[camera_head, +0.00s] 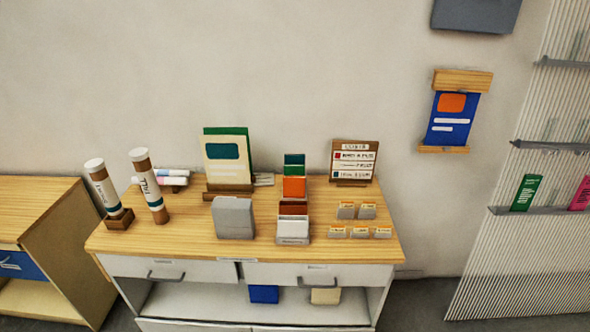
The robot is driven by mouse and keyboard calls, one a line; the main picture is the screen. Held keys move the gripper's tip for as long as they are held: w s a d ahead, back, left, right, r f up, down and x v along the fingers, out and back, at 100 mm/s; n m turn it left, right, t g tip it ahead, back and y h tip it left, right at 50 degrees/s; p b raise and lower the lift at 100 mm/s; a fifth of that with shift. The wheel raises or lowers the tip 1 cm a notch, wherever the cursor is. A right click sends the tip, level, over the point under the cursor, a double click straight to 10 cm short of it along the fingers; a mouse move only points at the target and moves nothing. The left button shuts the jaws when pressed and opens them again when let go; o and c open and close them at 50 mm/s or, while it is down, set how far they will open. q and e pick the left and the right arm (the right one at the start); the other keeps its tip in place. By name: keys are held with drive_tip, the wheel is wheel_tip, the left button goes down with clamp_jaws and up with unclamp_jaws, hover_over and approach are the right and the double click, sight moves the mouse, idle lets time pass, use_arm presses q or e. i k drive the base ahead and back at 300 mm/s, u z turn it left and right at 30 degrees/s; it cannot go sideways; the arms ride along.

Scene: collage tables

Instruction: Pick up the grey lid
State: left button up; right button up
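A light grey, flat-faced piece with rounded corners (234,218) stands near the middle front of the wooden tabletop (180,235). It is the only thing on the table that looks like the grey lid, but I cannot tell whether it is a lid alone or a closed box. It stands just left of a white card box (293,231) with coloured dividers, with a small gap between them. Neither of my grippers is in view.
Two upright tubes (149,186) stand at the left. A folder stand (228,165) is behind the grey piece. A small sign (354,162) and several small labelled blocks (361,232) are at the right. The table's front left is clear. Drawers (318,275) lie below.

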sight(234, 212)
drive_tip(key=u, duration=0.05)
drive_tip(key=i, duration=0.9)
drive_tip(key=z, duration=0.05)
